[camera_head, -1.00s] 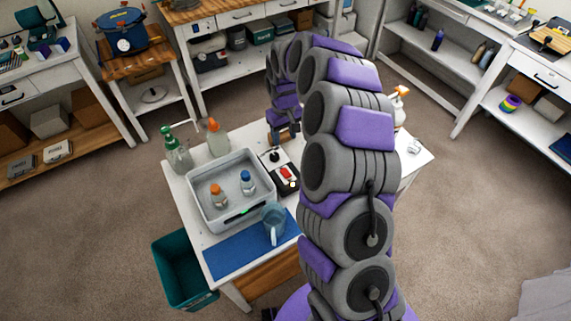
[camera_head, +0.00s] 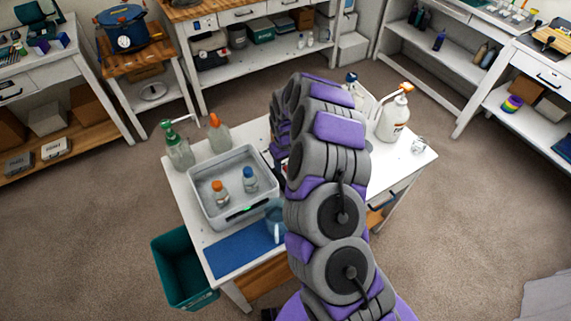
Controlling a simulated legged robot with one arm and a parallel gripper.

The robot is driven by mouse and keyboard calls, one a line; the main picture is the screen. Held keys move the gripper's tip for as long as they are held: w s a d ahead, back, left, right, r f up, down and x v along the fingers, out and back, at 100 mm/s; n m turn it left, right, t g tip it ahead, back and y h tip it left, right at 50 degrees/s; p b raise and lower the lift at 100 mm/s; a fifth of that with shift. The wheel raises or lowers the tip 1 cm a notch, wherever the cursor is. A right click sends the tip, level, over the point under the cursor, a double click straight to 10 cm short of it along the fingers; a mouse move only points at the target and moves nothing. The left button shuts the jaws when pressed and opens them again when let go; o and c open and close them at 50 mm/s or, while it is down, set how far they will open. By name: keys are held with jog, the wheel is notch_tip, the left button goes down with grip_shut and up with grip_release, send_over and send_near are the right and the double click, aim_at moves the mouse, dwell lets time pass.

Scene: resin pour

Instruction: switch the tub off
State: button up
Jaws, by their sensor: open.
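The grey tub (camera_head: 198,184) stands on the white table, with a small lit green light (camera_head: 241,210) on its front rim. An orange-capped bottle (camera_head: 219,193) and a blue-capped bottle (camera_head: 249,180) stand inside it. A dark box with a red switch, just right of the tub, is now almost wholly hidden behind my arm. My gripper (camera_head: 279,158) is open, low over the table at that box. My arm covers most of it, so I cannot tell whether it touches the switch.
A clear mug (camera_head: 274,222) stands by the blue mat (camera_head: 238,251), close to my arm. A green-topped pump bottle (camera_head: 178,150) and an orange-capped bottle (camera_head: 219,134) stand behind the tub. A teal bin (camera_head: 183,270) is on the floor.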

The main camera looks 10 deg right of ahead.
jog(key=shift+f, duration=0.3)
jog(key=shift+d, duration=0.1)
jog(key=shift+d, duration=0.2)
jog(key=shift+c, duration=0.4)
